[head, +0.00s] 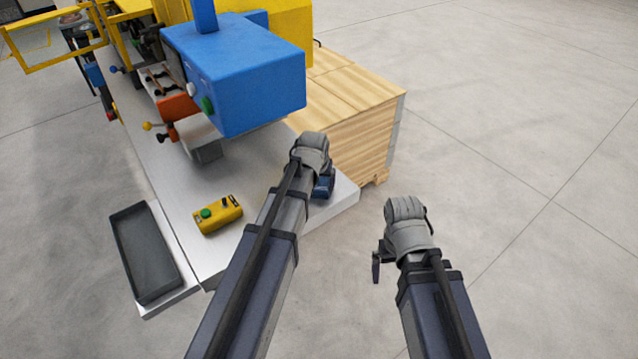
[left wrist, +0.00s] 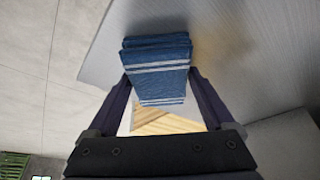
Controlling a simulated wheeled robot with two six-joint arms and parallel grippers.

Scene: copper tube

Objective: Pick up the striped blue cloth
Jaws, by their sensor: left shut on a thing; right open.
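The striped blue cloth (left wrist: 157,58) is folded, dark blue with white stripes. In the left wrist view it sits between the two fingers of my left gripper (left wrist: 159,76), which is shut on it. In the head view a small part of the cloth (head: 325,186) shows beside my left wrist, over the near right corner of the grey metal table; the arm hides the rest. I cannot tell whether it touches the table. My right gripper (head: 377,265) is open and empty over the floor, right of the table; only one finger shows clearly.
A blue machine head (head: 250,75) overhangs the metal table (head: 190,190). A yellow control box (head: 217,215) lies left of my left arm. A dark tray (head: 145,252) is at the table's left edge. A wooden crate (head: 362,125) stands behind. Floor at right is clear.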

